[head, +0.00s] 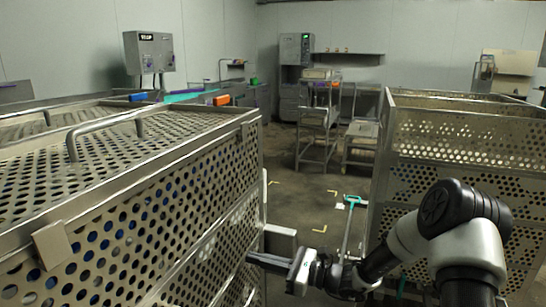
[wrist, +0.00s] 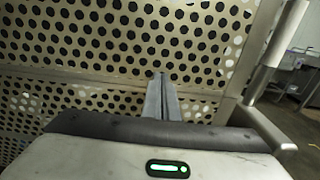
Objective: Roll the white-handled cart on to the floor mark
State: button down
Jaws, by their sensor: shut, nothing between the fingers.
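A large perforated metal cart (head: 190,215) with a lid fills the left of the head view. A pale upright bar, apparently its white handle (head: 265,196), stands at its right end; a pale bar also shows at the right in the wrist view (wrist: 277,45). My gripper (head: 250,258) is shut and empty, its fingers pointing at the cart's perforated side. In the wrist view the closed fingertips (wrist: 161,80) are in front of that wall; I cannot tell whether they touch. Yellow corner marks (head: 331,192) lie on the floor beyond, partly hidden.
Another perforated cart (head: 460,135) stands at the right, behind my arm. A teal-topped pole (head: 346,228) stands in the gap between the carts. Metal racks (head: 318,125) and a wall cabinet (head: 149,52) are farther back.

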aim_at(241, 254)
jog(key=shift+w+a, duration=0.1)
jog(key=shift+a, duration=0.3)
jog(key=shift+w+a, duration=0.15)
jog(key=shift+a, duration=0.25)
jog(key=shift+w+a+r, duration=0.2)
jog(key=shift+a, duration=0.6)
jog(key=shift+b+x, duration=0.35)
jog(key=shift+x, duration=1.5)
jog(key=shift+w+a, duration=0.1)
jog(key=shift+a, duration=0.25)
jog(key=p+v, duration=0.2)
jog(key=v, duration=0.5)
jog(key=shift+w+f, duration=0.15)
jog(key=shift+s+d, duration=0.3)
jog(key=shift+d, duration=0.35)
